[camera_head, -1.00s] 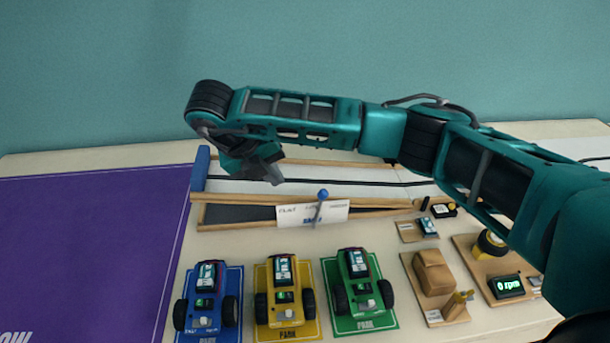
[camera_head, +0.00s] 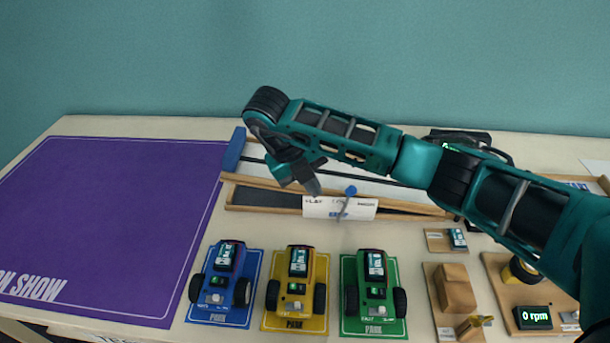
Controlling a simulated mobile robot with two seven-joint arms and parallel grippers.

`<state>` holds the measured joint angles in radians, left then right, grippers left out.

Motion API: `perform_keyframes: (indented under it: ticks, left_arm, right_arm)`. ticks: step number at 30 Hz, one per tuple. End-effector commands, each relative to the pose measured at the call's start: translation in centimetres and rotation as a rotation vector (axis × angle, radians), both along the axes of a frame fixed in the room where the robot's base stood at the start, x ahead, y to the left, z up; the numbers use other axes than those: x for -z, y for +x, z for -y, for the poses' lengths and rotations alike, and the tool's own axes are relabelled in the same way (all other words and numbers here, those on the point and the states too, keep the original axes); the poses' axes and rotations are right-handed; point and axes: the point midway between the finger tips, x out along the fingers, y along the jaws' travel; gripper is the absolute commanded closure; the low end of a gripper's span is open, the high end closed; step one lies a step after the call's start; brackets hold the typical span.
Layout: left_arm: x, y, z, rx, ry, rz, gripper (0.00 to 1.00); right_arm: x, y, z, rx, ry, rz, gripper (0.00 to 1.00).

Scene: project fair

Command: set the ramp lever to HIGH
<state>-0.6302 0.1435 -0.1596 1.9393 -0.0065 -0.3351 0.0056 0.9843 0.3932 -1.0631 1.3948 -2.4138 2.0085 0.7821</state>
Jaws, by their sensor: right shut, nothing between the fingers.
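The ramp lever (camera_head: 345,203) is a thin grey rod with a blue knob on top. It stands in front of a white label card (camera_head: 316,207) on the wooden ramp (camera_head: 262,196). It is near the card's middle, its knob leaning a little right. The card's left word looks like FLAT; its other words are too small to read surely. My right gripper (camera_head: 313,186) is shut and empty, pointing down just left of the blue knob and apart from it in the picture. My left gripper is not in view.
Blue (camera_head: 215,288), yellow (camera_head: 297,286) and green (camera_head: 374,285) cars stand on PARK mats in front of the ramp. A purple mat (camera_head: 110,220) covers the table's left. Wooden blocks (camera_head: 455,288) and a 0 rpm display (camera_head: 533,317) are at right. My right arm hides part of the track.

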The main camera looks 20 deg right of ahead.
Motion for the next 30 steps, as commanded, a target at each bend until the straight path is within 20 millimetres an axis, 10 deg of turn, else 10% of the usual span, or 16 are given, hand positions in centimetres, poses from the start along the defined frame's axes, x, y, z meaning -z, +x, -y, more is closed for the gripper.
perform_keyframes:
  ticks: [4,12,30]
  left_arm:
    - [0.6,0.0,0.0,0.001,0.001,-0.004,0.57]
    - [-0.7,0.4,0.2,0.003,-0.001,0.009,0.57]
    - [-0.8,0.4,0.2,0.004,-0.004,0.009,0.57]
  right_arm:
    - [3.0,-0.2,1.3,0.002,-0.002,-0.003,1.00]
    - [2.3,-0.4,4.7,0.001,-0.002,0.002,1.00]
    - [2.5,-0.7,5.8,0.002,0.063,0.029,1.00]
